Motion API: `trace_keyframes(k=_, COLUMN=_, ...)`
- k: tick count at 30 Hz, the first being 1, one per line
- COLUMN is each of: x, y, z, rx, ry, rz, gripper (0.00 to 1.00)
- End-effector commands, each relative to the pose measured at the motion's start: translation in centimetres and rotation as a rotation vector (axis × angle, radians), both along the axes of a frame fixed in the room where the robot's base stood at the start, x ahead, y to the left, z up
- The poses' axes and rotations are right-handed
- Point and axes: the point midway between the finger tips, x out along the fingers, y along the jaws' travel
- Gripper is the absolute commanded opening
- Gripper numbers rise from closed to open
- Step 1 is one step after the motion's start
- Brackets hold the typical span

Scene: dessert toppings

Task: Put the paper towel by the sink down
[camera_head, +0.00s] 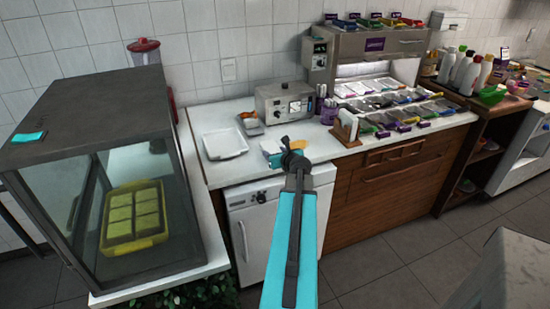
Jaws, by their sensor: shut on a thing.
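My gripper (285,150) is over the white counter, left of the wooden napkin holder, at the far end of my cyan arm. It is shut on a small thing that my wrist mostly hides. A pale patch and a yellowish patch show around the jaws; I cannot tell whether either is the paper towel. White paper stands in the wooden holder (345,132) on the counter, apart from my gripper. A sink is not clearly visible; the far right unit is cut off by the picture's edge.
A white tray (224,144) and a grey appliance (285,103) stand on the counter (200,122). Topping bins (385,102) are at its right. A glass case (95,190) stands at the left. Bottles (465,70) and a green bowl (491,95) are on the right shelf.

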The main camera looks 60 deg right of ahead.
Motion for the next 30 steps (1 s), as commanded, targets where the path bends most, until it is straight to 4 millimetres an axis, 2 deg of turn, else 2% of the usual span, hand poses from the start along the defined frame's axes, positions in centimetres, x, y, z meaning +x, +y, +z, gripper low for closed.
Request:
trace_keyframes(k=3, x=0.10, y=0.07, z=-0.63, rx=0.000, ry=0.000, rz=0.001, gripper=0.32)
trace_keyframes(k=18, x=-0.02, y=-0.05, z=-0.90, rx=0.000, ry=0.000, rz=0.000, gripper=0.32)
trace_keyframes(k=19, x=-0.03, y=-0.07, z=-0.90, rx=0.000, ry=0.000, rz=0.000, gripper=0.54)
trace_keyframes(k=22, x=-0.07, y=-0.08, z=-0.85, rx=0.000, ry=0.000, rz=-0.001, gripper=0.71)
trace_keyframes(k=30, x=-0.13, y=-0.13, z=-0.84, rx=-0.001, ry=0.000, rz=-0.002, gripper=0.71)
